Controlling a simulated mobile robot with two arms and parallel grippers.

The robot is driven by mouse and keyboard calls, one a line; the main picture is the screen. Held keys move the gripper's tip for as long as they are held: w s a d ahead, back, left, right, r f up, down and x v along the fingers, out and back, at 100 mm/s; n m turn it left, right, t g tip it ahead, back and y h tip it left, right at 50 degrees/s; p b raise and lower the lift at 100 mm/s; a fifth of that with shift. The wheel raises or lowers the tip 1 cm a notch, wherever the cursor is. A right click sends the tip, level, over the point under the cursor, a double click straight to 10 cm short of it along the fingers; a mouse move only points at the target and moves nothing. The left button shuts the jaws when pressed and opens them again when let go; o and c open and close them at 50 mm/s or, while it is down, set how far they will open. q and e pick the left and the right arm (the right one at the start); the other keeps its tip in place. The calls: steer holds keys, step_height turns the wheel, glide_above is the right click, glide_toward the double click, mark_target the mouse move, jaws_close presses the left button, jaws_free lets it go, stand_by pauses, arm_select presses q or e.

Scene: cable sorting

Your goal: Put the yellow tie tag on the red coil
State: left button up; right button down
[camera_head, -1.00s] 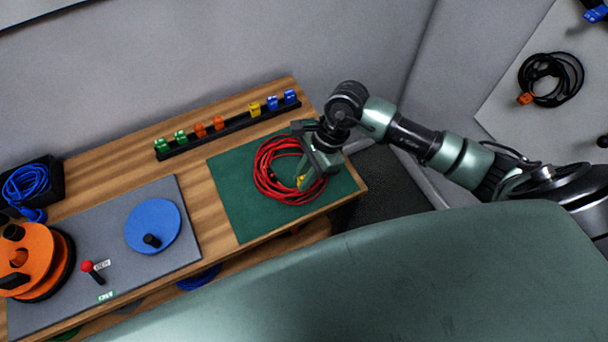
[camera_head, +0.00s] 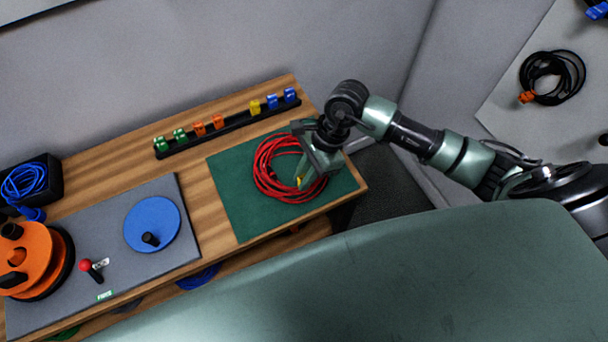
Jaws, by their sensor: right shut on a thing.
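The red coil (camera_head: 263,172) lies on the green mat (camera_head: 231,207) at the right end of the wooden bench. My right gripper (camera_head: 303,184) reaches down over the coil's right side. It is shut on the yellow tie tag (camera_head: 299,181), of which only a small piece shows between the fingers. The tag is at the coil's strands; whether it sits around them I cannot tell. The gripper hides part of the coil's right side. My left gripper is not in view.
A black rack (camera_head: 232,126) holds green, orange, yellow and blue tags behind the mat. Left are a grey mat (camera_head: 185,245), a blue disc (camera_head: 165,220), an orange reel (camera_head: 40,245) and a black bin (camera_head: 54,179) with blue cable. A black coil (camera_head: 577,72) hangs at the upper right.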

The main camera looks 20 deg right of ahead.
steer(key=shift+f+b, duration=0.35)
steer(key=shift+b, duration=0.05)
stand_by(0.8)
steer(key=c, duration=1.3)
jaws_free()
steer(key=shift+r, duration=0.1)
